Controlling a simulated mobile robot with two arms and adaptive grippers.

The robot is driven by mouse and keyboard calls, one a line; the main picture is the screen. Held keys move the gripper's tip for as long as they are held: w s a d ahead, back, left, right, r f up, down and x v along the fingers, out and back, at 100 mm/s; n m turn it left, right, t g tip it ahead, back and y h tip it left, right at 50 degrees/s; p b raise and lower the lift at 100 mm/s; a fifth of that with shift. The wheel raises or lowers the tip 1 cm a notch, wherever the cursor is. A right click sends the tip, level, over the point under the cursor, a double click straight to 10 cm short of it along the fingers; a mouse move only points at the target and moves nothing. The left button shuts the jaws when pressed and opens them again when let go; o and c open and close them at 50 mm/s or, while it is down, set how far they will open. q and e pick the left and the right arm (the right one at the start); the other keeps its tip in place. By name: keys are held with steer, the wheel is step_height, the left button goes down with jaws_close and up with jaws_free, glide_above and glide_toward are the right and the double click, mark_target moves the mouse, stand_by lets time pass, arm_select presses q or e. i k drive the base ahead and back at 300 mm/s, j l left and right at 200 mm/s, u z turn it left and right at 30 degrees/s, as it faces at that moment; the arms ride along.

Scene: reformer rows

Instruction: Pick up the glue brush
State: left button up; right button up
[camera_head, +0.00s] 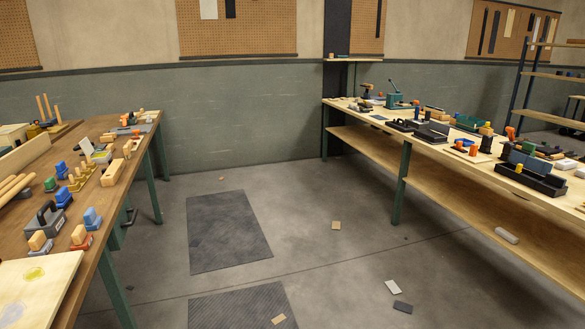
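I cannot make out a glue brush for certain among the small tools on the two benches. The left workbench (16,228) is brown and crowded. A pale board (50,285) with a yellow, glue-like spot (34,273) lies at its near end. Small blocks with blue tops (92,217) and wooden blocks (113,172) stand further along. The right workbench also carries many small tools, too small to name surely. Neither of my grippers is in view.
The right workbench has a lower shelf (470,195) and dark trays (532,180) on top. Dark mats (228,230) lie on the open floor between the benches, with a few scraps (336,225). A shelf rack (545,75) stands at the far right.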

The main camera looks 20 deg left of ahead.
mark_target(127, 152)
steer(key=i+j+u, duration=0.35)
steer(key=i, duration=0.25)
steer(key=i+u, duration=0.4)
steer(key=i, duration=0.25)
steer(key=i+l+u, duration=0.1)
steer(key=i+u, duration=0.25)
steer(key=i, duration=1.25)
steer(key=i+l+u, duration=0.1)
steer(key=i, duration=0.95)
